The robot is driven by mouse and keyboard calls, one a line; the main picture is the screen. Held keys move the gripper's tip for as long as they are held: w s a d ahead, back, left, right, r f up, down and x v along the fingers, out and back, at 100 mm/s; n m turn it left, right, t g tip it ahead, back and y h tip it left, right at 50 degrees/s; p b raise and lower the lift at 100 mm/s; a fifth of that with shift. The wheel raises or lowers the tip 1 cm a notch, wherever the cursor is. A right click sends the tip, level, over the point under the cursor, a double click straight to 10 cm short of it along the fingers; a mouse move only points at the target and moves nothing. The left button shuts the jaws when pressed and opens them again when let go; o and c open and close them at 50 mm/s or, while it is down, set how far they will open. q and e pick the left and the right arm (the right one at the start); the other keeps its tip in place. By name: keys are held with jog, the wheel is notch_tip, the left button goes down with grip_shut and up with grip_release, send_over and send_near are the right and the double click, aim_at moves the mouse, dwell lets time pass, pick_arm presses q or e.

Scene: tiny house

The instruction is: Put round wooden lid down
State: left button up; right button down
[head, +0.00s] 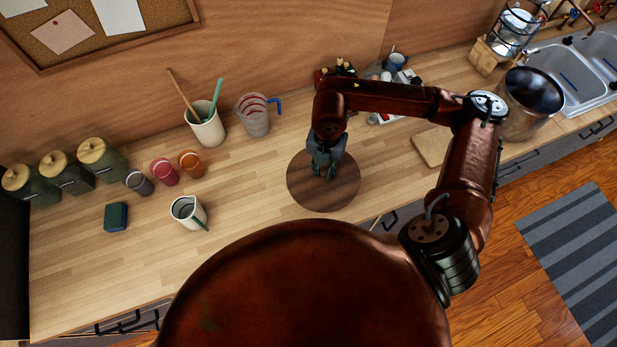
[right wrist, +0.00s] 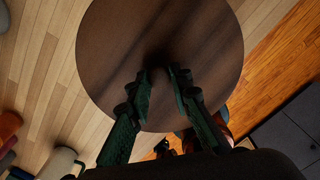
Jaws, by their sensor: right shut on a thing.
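The round wooden lid (head: 305,192) is a dark brown disc at the middle of the counter in the head view. My right gripper (head: 324,172) is over its middle, pointing down, and is shut on it. In the right wrist view the lid (right wrist: 110,50) fills the upper middle, and the fingertips of my right gripper (right wrist: 161,76) meet at its centre. The part they grip is mostly hidden. I cannot tell whether the lid touches the counter or is held above it. My left gripper is not in view.
The wooden counter (head: 255,230) is clear just left of the lid. A white mug (head: 188,211), small cups (head: 164,172) and a measuring cup (head: 253,117) stand farther left. A cutting board (head: 432,147) lies to the right, and a steel pot (head: 528,100) stands near the sink.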

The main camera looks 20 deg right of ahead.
aim_at(312, 175)
jog(key=a+f, duration=0.2)
jog(key=shift+w+a+f, duration=0.1)
jog(key=shift+w+f, duration=0.2)
jog(key=shift+f, duration=0.1)
jog(key=shift+w+a+f, duration=0.2)
jog(key=shift+w+f, duration=0.1)
jog(key=shift+f, duration=0.15)
jog(key=shift+w+a+f, duration=0.2)
jog(key=shift+w+f, duration=0.05)
jog(key=shift+f, duration=0.15)
jog(key=shift+w+a+f+p, duration=0.2)
jog(key=shift+a+f+p, duration=0.1)
jog(key=shift+a+f, duration=0.1)
notch_tip(312, 175, down, 3)
jog(key=shift+f, duration=0.15)
jog(key=shift+w+f, duration=0.1)
jog(key=c, duration=1.9)
grip_release()
jog(key=shift+f, duration=0.15)
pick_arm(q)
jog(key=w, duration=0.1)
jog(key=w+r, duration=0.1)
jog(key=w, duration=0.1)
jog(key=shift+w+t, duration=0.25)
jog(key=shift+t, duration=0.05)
pick_arm(e)
jog(key=shift+o, duration=0.8)
